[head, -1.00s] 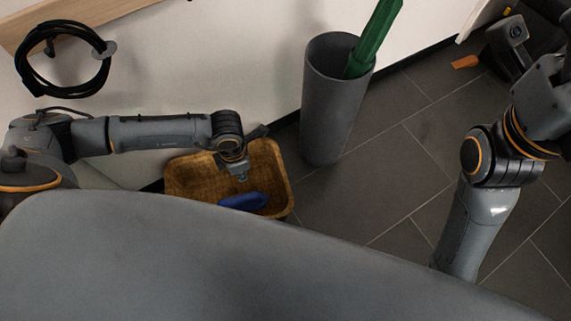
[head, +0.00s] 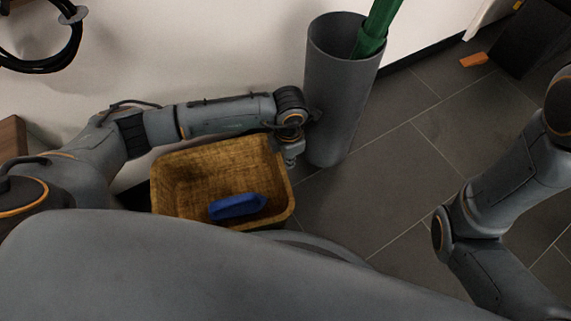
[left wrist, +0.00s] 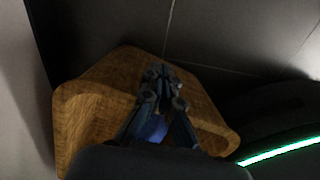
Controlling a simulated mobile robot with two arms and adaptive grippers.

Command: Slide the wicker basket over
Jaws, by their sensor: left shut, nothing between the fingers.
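The wicker basket (head: 175,165) is yellow-brown and stands low, left of centre in the head view, part of its near side hidden by my own body. A blue object (head: 237,206) lies inside it. My left gripper (head: 291,163) is at the basket's right rim, near the far right corner, pointing down. Its fingers are shut and empty. In the left wrist view the shut fingers (left wrist: 163,76) overlap the basket (left wrist: 88,112), whose rim shows on both sides. I cannot tell whether they touch it. My right arm shows at the right, but its gripper is outside the frame.
A tall grey bin (head: 335,100) with a green item (head: 376,28) in it stands right beside my left wrist. A white wall runs behind the basket. An orange piece (head: 473,59) lies on the dark tiled floor (head: 375,200), which is open right of the basket.

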